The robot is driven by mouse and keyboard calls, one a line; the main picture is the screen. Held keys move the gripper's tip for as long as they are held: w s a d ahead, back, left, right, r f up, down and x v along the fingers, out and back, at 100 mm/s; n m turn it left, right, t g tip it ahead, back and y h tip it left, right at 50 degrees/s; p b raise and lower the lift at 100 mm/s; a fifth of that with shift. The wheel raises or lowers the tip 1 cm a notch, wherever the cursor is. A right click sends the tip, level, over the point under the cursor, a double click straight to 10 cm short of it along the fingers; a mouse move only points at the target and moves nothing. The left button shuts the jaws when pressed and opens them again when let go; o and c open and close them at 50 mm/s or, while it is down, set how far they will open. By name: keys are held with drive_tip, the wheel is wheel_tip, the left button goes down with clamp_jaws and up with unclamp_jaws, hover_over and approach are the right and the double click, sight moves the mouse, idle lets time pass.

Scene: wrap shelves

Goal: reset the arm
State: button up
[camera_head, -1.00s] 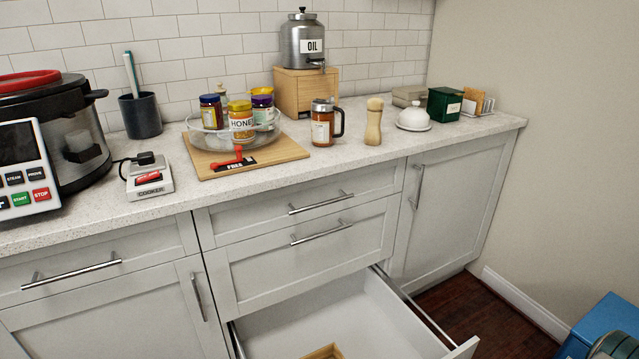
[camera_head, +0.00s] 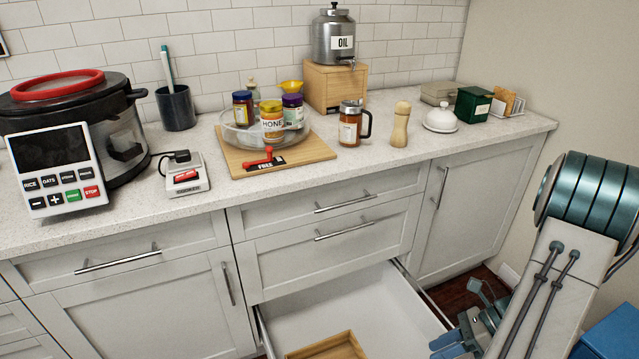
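My arm shows at the right side, with a ribbed teal joint and a pale link reaching down to the bottom edge. What looks like my gripper (camera_head: 462,338) is at the bottom edge, in front of the right side of the open drawer (camera_head: 375,302). It is small and partly cut off, so I cannot tell its finger opening or see anything held in it.
A wooden tray (camera_head: 325,347) lies in the drawer. The counter above carries a cooker (camera_head: 122,150), a wooden board (camera_head: 312,152) with a glass bowl of jars, an oil dispenser (camera_head: 333,38) and a pepper mill (camera_head: 400,125). A blue box (camera_head: 612,335) stands at the lower right.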

drive_tip(key=s+a+r+n+t+h+p, duration=0.1)
drive_tip(key=a+r+n+h+p, duration=0.2)
drive_tip(key=r+n, duration=0.5)
drive_tip(key=a+r+n+t+h+p, duration=0.1)
drive_tip(key=a+r+n+h+p, duration=0.3)
drive_tip(key=r, duration=0.8)
drive_tip(key=s+a+r+n+h+p, duration=0.1)
drive_tip(key=a+r+n+h+p, duration=0.2)
drive_tip(key=a+r+n, duration=0.4)
wheel_tip(320, 180, up, 3)
drive_tip(key=n, duration=0.5)
drive_tip(key=shift+s+a+n+t+p, duration=0.2)
drive_tip(key=shift+s+n+t+p, duration=0.15)
drive_tip(key=shift+n+t, duration=0.05)
drive_tip(key=shift+r, duration=0.1)
